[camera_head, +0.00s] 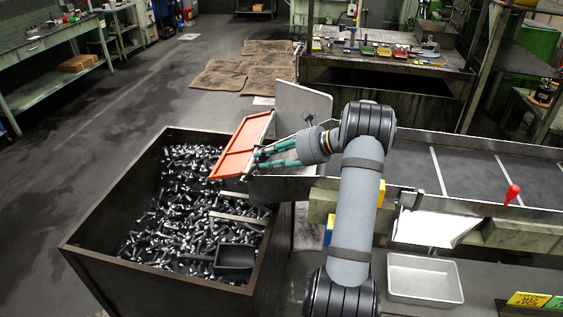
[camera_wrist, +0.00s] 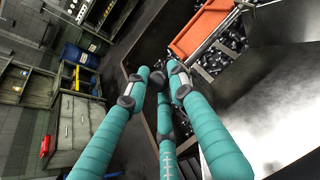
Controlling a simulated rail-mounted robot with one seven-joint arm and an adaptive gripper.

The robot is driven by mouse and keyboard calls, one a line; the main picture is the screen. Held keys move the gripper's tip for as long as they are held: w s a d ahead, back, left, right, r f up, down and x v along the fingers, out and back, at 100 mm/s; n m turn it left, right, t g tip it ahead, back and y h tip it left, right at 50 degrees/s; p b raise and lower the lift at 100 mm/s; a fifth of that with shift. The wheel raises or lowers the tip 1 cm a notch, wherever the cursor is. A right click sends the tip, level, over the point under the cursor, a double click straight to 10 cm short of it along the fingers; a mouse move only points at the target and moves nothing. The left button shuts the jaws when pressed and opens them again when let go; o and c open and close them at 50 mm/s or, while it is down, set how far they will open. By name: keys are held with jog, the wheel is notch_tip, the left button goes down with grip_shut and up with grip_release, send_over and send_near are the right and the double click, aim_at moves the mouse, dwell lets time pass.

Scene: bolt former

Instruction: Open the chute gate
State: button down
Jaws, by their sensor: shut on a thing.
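The orange chute gate (camera_head: 240,147) is at the left end of the conveyor chute, tilted out over the bolt bin. It also shows in the wrist view (camera_wrist: 204,26) at the upper right, with a thin metal rod along its edge. My gripper (camera_head: 257,159) has teal fingers that reach the gate's right edge in the head view. In the wrist view my gripper (camera_wrist: 155,80) has its fingertips drawn together. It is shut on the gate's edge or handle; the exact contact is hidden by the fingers.
A dark metal bin (camera_head: 168,262) full of bolts, with a black scoop (camera_head: 235,258), stands below the gate. A grey upright plate (camera_head: 303,107) stands behind my gripper. The chute (camera_head: 465,174) runs right. A metal tray (camera_head: 424,279) sits at the front right.

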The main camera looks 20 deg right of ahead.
jog(key=shift+w+d+r, duration=0.15)
jog(key=shift+d, duration=0.2)
jog(key=c, duration=1.6)
grip_release()
jog(key=shift+o, duration=0.3)
jog(key=shift+a, duration=0.2)
jog(key=shift+d, duration=0.1)
jog(key=v, duration=1.2)
